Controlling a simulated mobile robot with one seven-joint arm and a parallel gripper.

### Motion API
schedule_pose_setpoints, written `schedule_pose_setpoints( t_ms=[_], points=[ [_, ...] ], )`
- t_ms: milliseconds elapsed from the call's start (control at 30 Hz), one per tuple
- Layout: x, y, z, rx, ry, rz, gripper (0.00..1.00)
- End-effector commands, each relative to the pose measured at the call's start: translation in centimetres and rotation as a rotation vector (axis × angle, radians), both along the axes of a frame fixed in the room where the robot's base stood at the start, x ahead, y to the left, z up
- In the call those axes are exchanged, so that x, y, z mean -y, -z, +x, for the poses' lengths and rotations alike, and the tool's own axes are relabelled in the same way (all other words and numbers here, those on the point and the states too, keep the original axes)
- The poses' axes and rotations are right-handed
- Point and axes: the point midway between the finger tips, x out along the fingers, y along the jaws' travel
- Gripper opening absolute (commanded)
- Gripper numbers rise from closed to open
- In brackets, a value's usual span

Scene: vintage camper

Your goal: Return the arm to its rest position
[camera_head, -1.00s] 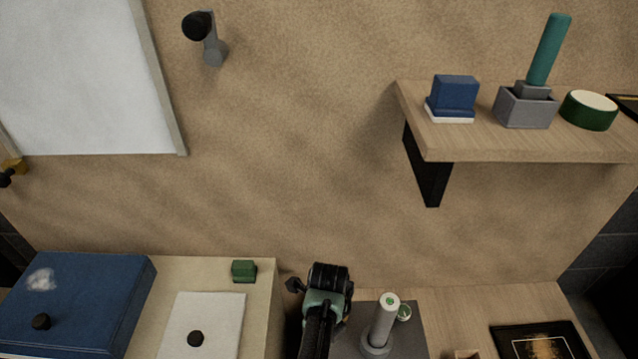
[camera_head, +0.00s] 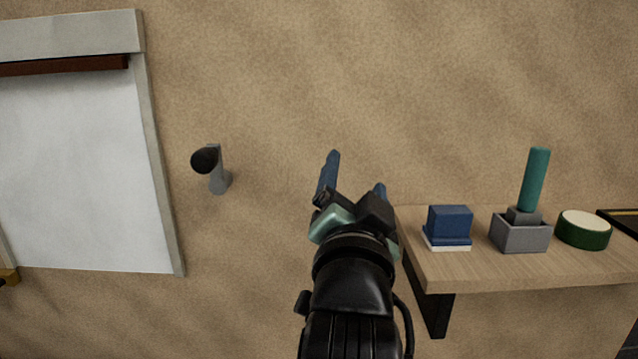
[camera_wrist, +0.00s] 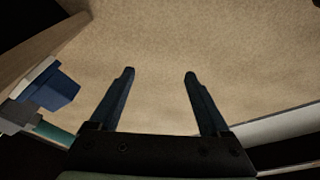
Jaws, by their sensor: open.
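My gripper (camera_head: 356,172) is raised in front of the tan wall, left of the wall shelf, with its fingers pointing up. In the wrist view my gripper (camera_wrist: 160,74) has its two blue fingers spread wide, with nothing between them but bare wall behind. It is open and empty. My black arm rises from the bottom middle of the head view and hides part of the wall and the shelf's left edge.
The wooden shelf (camera_head: 530,273) holds a blue block (camera_head: 450,222), a grey box (camera_head: 521,235) with a teal cylinder (camera_head: 535,180), and a green round tin (camera_head: 583,232). A wall fixture (camera_head: 217,170) and a framed white panel (camera_head: 80,170) are at left. The wall between is clear.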

Motion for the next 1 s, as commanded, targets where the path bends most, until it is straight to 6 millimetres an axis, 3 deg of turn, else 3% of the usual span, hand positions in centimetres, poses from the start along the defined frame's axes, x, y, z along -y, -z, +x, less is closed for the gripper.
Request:
schedule_pose_setpoints(
  t_ms=[33,100,200,367,400,1000],
  points=[
    [-0.6,-3.4,-2.2,0.094,0.008,-0.098,0.80],
    [-1.5,-7.4,-5.4,0.214,0.028,-0.231,0.80],
    [-2.8,-12.3,-10.5,0.377,0.081,-0.401,0.80],
    [-4.8,-18.0,-19.4,0.622,0.207,-0.631,0.80],
    [-4.6,-20.4,-18.6,0.602,0.199,-0.625,0.80],
    [-4.7,-38.5,-18.2,0.593,0.193,-0.618,0.80]
  ],
)
